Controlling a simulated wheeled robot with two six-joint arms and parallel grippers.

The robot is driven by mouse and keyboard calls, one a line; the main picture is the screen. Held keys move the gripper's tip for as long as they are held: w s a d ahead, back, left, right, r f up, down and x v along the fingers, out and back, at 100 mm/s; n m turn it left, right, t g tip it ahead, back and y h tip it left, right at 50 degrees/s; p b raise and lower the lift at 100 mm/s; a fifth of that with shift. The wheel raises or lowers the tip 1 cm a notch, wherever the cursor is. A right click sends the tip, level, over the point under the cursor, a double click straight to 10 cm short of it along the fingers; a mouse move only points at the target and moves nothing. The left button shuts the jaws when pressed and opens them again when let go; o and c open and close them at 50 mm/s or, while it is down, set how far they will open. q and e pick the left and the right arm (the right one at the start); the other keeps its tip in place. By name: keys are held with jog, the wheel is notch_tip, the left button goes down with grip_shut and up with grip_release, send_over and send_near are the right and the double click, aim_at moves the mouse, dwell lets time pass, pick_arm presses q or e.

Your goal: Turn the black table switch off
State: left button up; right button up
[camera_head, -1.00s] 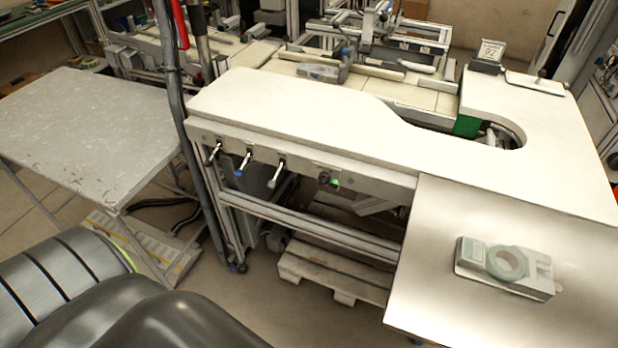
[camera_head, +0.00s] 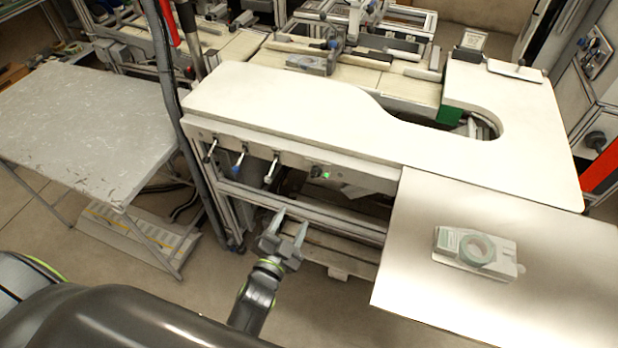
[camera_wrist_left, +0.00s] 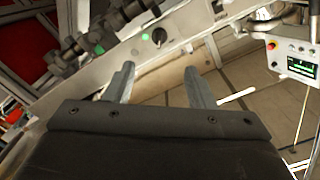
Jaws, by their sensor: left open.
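The black table switch (camera_head: 316,171) sits on the front rail under the white table's edge, beside a small green light (camera_head: 326,175). In the left wrist view the round black switch knob (camera_wrist_left: 159,37) shows on the pale rail, above and between the fingertips, with a lit green button (camera_wrist_left: 145,37) beside it. My left gripper (camera_head: 291,222) is open and empty, below and to the left of the switch in the head view. Its two fingers (camera_wrist_left: 158,78) point toward the rail in the left wrist view and are apart from the knob. My right gripper is out of view.
Several levers (camera_head: 238,160) hang from the same rail, left of the switch. A metal side table (camera_head: 400,285) at right carries a device with a tape reel (camera_head: 477,250). A grey pole stands left of the rail. A wooden pallet (camera_head: 330,262) lies below the white table (camera_head: 270,110).

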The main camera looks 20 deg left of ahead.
aim_at(313, 177)
pick_arm(q)
jog(key=shift+w+d+b, duration=0.15)
jog(key=shift+w+b, duration=0.9)
jog(key=shift+w, duration=2.65)
jog(key=shift+w+d+b, duration=0.1)
jog(key=shift+w+b, duration=0.95)
jog(key=shift+w, duration=2.6)
jog(key=c, duration=1)
jog(key=shift+o, duration=0.2)
